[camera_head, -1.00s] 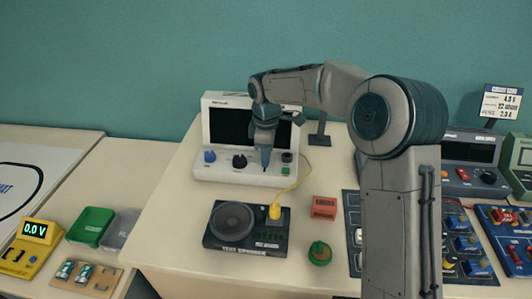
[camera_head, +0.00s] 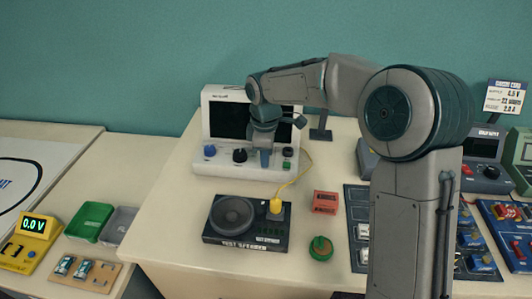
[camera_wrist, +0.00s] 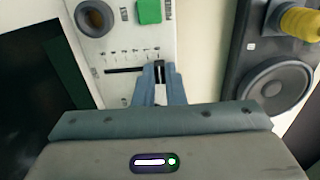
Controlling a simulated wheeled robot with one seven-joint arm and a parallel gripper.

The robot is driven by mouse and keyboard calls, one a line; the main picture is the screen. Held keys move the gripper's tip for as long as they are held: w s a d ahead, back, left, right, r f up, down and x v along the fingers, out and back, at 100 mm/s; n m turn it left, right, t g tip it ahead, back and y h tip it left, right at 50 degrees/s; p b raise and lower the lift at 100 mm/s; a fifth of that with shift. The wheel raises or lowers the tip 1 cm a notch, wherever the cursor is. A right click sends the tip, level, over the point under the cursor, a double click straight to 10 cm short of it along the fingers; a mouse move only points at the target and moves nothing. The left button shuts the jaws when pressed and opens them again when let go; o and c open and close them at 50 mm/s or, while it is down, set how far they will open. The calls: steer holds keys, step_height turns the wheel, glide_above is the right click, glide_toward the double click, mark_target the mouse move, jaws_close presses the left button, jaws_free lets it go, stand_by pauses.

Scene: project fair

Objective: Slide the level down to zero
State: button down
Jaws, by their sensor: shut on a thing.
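The white instrument (camera_head: 222,171) stands at the back of the table, with a dark screen (camera_head: 228,120), a blue knob (camera_head: 209,151) and a black knob (camera_head: 239,155). In the wrist view its front panel (camera_wrist: 120,52) shows a dark slider slot (camera_wrist: 122,70) with tick marks beside it. My gripper (camera_head: 265,160) points down at the panel, right of the black knob. In the wrist view my gripper (camera_wrist: 160,68) is shut on the slider at the visible slot's right end. The fingers hide most of the slider and any slot beyond it.
A green button (camera_wrist: 149,11) sits close to the slot. A black speaker unit (camera_head: 246,239) with a yellow plug (camera_head: 276,206) and cable lies in front. A red block (camera_head: 325,202) and a green round piece (camera_head: 320,248) stand to its right.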

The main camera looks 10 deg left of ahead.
steer(key=shift+s, duration=0.1)
steer(key=c, duration=1.5)
jaws_free()
steer(key=shift+s, duration=0.15)
steer(key=shift+a, duration=0.1)
step_height(320, 180, up, 14)
steer(key=shift+f+p, duration=0.1)
steer(key=shift+p, duration=0.2)
